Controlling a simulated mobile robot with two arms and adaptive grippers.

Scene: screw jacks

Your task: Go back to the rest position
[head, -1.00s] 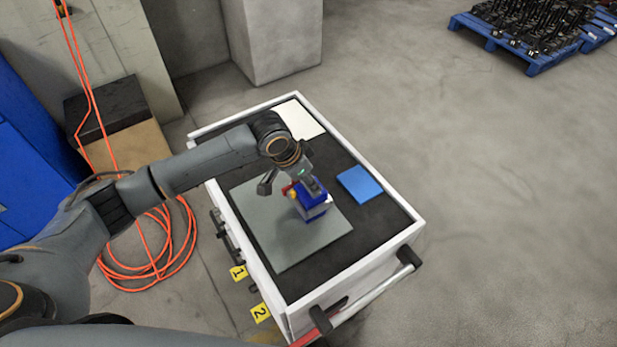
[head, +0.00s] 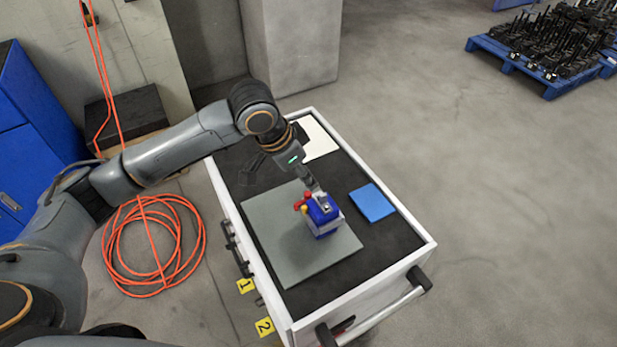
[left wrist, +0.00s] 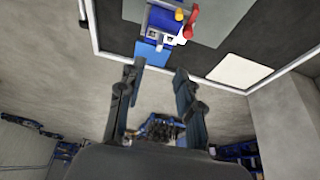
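The screw jack (head: 322,217), a blue and grey block with red and yellow knobs, stands on the grey plate (head: 285,262) on the cart. My left gripper (head: 282,182) is above and behind it, with its fingers spread. In the left wrist view, the open, empty left gripper (left wrist: 158,70) has the jack (left wrist: 163,27) beyond its fingertips at the top. In the head view the near finger looks close to the jack; contact cannot be told. My right gripper is in neither view.
The white-rimmed cart (head: 427,245) also carries a blue pad (head: 372,203) and a white sheet (head: 318,140). An orange cable (head: 150,285) lies coiled at left, by a blue cabinet (head: 25,150). A blue pallet (head: 510,65) with dark parts stands far right. Floor right of the cart is clear.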

